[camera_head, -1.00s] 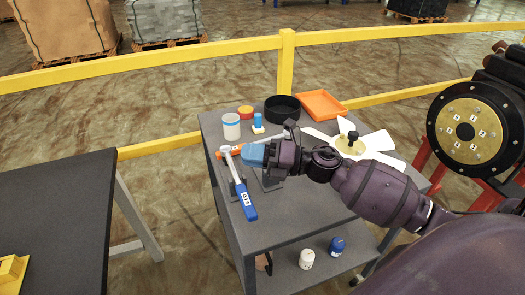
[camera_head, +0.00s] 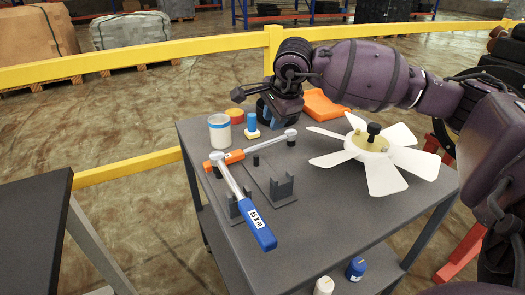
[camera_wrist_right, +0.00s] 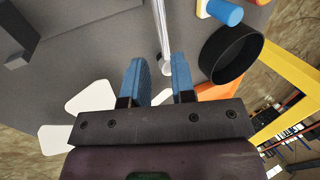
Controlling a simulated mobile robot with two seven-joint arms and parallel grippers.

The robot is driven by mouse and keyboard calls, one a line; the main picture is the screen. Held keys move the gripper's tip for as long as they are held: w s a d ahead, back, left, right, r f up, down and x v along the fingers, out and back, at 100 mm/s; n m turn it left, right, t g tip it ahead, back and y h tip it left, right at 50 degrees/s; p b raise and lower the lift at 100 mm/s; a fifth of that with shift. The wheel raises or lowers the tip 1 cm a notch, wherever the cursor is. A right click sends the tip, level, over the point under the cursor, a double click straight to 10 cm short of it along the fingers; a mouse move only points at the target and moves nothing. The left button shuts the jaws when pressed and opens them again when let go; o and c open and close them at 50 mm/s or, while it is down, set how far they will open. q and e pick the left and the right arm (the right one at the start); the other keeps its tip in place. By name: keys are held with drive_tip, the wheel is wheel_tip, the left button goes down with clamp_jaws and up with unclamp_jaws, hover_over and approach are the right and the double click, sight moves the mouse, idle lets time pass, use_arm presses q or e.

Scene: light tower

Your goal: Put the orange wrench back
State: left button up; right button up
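The orange wrench (camera_head: 236,157) lies on the grey cart top in the head view, its orange handle at the left and its metal shaft running right, near small black pegs. The blue wrench (camera_head: 250,210) lies across the cart toward the front, its head close to the orange handle. My right gripper (camera_head: 270,112) is above the back of the cart, behind the orange wrench's metal end. In the right wrist view, my right gripper (camera_wrist_right: 157,62) is open and empty, with a metal wrench shaft (camera_wrist_right: 161,35) seen beyond and between its fingers. My left gripper is not in view.
A grey holder (camera_head: 283,188) stands on the cart beside the blue wrench. A white can (camera_head: 220,133) is at the back left, a white fan (camera_head: 385,158) at the right, and an orange tray (camera_head: 322,107) behind. A black bowl (camera_wrist_right: 231,54) shows in the wrist view.

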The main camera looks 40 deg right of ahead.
sight(265, 143)
drive_tip(key=b+x, duration=0.1)
drive_tip(key=x, duration=0.3)
drive_tip(key=shift+f, duration=0.4)
drive_tip(key=shift+b+x, duration=1.1)
drive_tip(key=shift+x, duration=1.9)
drive_tip(key=shift+w+a+r, duration=0.1)
drive_tip(key=shift+w+r, duration=0.05)
drive_tip(key=shift+r, duration=0.1)
clamp_jaws()
